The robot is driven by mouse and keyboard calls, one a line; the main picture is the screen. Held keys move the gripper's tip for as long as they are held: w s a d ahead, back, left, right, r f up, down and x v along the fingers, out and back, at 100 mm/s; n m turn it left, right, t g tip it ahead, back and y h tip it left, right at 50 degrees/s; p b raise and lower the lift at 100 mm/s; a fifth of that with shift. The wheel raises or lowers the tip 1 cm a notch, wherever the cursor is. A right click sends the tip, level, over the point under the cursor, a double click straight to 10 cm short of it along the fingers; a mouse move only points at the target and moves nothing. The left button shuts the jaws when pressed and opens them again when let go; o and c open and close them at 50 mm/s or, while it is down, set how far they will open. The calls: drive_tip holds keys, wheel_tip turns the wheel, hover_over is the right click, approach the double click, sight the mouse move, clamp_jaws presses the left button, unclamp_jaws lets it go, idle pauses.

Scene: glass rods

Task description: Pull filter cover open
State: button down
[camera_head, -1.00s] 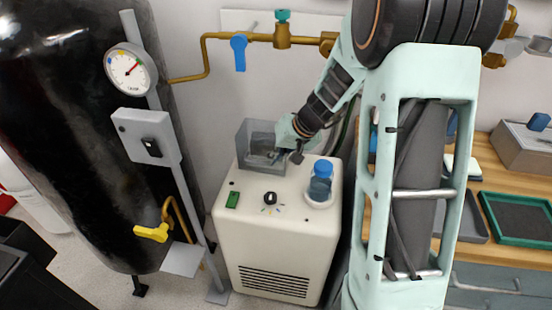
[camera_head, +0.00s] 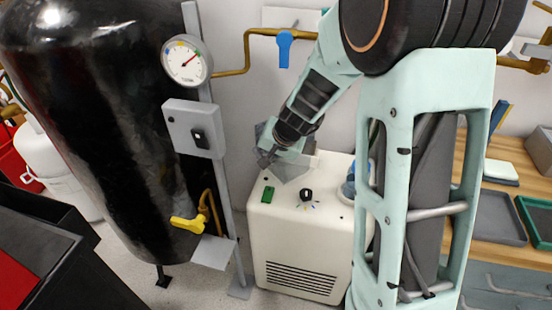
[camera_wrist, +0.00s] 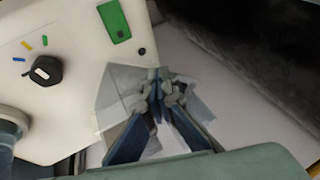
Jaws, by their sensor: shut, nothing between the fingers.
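The filter cover, a grey see-through box-like part (camera_head: 291,170), is at the back left of the top of the white machine (camera_head: 300,235). My gripper (camera_head: 265,158) is in front of its left side and hides much of it. In the wrist view, clear panes of the cover (camera_wrist: 121,88) show around and behind my gripper (camera_wrist: 157,82). My fingers are shut with nothing between them. I cannot tell whether they touch the cover or exactly how it is tilted.
A green switch (camera_head: 268,194) and a black knob (camera_head: 306,194) are on the machine top. A blue-topped bottle (camera_head: 348,188) is partly behind my arm. A black tank (camera_head: 100,120) and a post with a gauge (camera_head: 186,62) stand to the left.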

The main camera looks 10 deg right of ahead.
drive_tip(key=w+a+p, duration=0.3)
drive_tip(key=a, duration=0.3)
drive_tip(key=shift+w, duration=0.3)
drive_tip(key=shift+r, duration=0.1)
idle(0.3)
